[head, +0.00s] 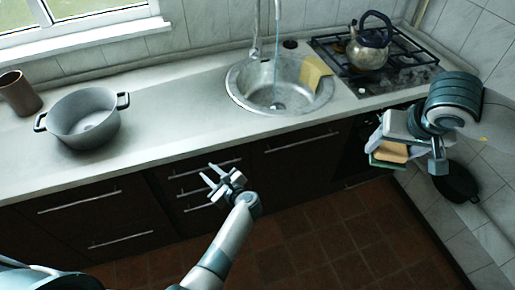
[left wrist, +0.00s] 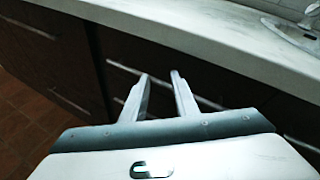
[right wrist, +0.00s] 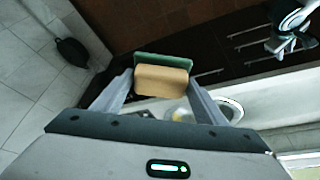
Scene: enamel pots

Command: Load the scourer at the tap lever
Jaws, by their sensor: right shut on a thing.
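The scourer (head: 390,152), a yellow-orange sponge with a green pad, is held in my right gripper (head: 386,146) on the right side of the head view. In the right wrist view the scourer (right wrist: 162,80) sits between the two fingers, clear of the counter. The tap (head: 256,30) rises behind the round sink (head: 240,92), with a thin stream of water (head: 277,45) falling into the basin. I cannot make out its lever. My left gripper (head: 211,179) is open and empty before the drawers; its parted fingers (left wrist: 160,92) show in the left wrist view.
A yellow cloth (head: 314,71) lies over the sink's right edge. A kettle (head: 368,48) stands on the hob (head: 405,70). A grey pot (head: 84,120) and a brown cup (head: 18,94) stand on the left counter. A dark pan (head: 457,182) hangs at the right wall.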

